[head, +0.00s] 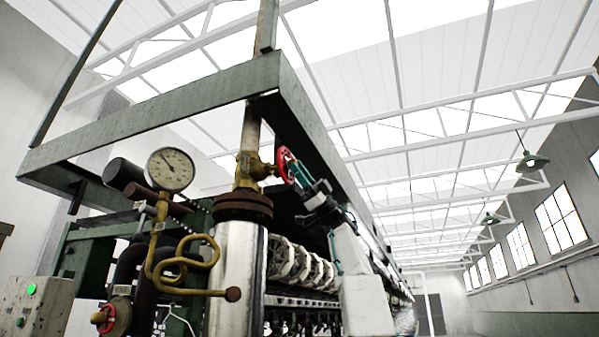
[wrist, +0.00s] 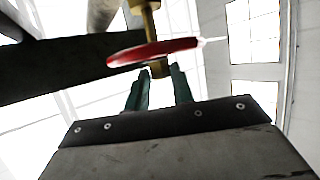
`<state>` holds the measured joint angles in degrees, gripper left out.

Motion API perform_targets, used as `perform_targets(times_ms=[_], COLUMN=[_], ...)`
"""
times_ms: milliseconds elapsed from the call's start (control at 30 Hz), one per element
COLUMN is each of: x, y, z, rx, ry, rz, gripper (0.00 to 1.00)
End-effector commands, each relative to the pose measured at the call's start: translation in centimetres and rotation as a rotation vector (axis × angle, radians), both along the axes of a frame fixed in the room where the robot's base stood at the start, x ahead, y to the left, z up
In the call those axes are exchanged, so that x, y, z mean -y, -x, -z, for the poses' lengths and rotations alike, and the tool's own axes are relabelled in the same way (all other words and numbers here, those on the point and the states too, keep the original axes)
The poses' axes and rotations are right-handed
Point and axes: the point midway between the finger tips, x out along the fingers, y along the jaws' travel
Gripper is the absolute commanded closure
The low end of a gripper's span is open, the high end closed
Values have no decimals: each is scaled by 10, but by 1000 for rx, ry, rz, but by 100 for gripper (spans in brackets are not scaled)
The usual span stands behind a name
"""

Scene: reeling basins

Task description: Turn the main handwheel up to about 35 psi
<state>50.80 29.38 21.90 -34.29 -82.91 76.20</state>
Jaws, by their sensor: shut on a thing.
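The red main handwheel (head: 284,165) sits on a brass valve (head: 249,167) on the vertical pipe. It also shows nearly edge-on in the wrist view (wrist: 130,55), with its brass stem behind it. My gripper (head: 292,171) is at the wheel from the right, its teal fingers shut on it. In the wrist view the gripper's two fingers (wrist: 157,74) reach up to the wheel's near side, around its hub; the exact contact is hard to see. The round pressure gauge (head: 171,169) is left of the valve. Its dark needle points up and left; the numbers are too small to read.
A green steel beam frame (head: 150,110) runs above and behind the valve. A coiled brass pipe (head: 180,262) and a smaller red handwheel (head: 103,318) are at lower left. A control box (head: 35,308) with a green light stands at far left. Open room lies right.

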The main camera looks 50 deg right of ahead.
Motion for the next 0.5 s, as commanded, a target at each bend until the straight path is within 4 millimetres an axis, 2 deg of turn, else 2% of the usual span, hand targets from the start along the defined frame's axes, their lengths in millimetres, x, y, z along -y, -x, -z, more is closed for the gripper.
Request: perform_targets(times_ms=[267,300,333,367,500], x=[-1,-1,-1,-1,0], y=[1,1,1,1,0], z=[-1,-1,-1,-1,-1], rx=[2,2,2,2,1], ry=[-2,-2,-2,-2,-2], rz=[0,0,0,0,1], gripper=[99,68,60,55,55])
